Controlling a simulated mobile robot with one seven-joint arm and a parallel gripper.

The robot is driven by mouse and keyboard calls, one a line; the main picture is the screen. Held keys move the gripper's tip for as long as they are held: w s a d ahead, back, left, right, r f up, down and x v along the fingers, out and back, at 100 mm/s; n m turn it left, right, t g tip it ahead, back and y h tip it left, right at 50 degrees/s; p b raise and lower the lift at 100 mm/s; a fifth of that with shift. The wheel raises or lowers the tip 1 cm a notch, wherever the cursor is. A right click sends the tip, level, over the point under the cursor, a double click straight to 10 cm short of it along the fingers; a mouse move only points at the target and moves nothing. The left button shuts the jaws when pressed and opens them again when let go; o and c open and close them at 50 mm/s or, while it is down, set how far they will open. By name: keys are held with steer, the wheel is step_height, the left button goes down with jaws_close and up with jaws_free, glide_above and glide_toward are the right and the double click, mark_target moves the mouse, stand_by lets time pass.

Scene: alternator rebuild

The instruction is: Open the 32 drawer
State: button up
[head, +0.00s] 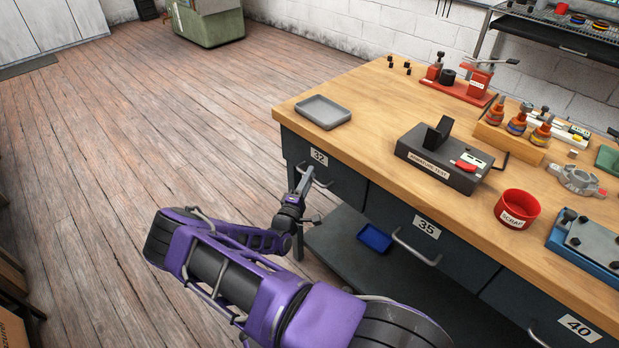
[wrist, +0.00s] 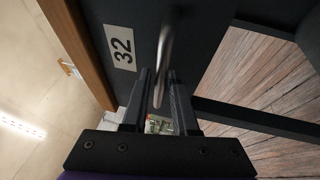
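The 32 drawer (head: 345,183) is the dark drawer at the near left end of the workbench, and its front looks flush, so it appears shut. Its white "32" label shows in the head view (head: 318,157) and, turned sideways, in the wrist view (wrist: 120,47). Its metal bar handle (wrist: 163,62) runs in between my two fingers in the wrist view. My gripper (wrist: 163,90) is at the handle, with a finger on each side and gaps showing beside the bar. It looks open; contact with the handle cannot be made out. In the head view my gripper (head: 304,183) partly hides the handle.
The 35 drawer (head: 427,228) and the 40 drawer (head: 578,326) sit to the right, both with bar handles. A blue bin (head: 374,238) stands on the lower shelf (head: 345,240). A grey tray (head: 323,112) lies on the benchtop above.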

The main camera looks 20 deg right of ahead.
steer(key=shift+w+d, duration=0.1)
jaws_close()
stand_by(1.4)
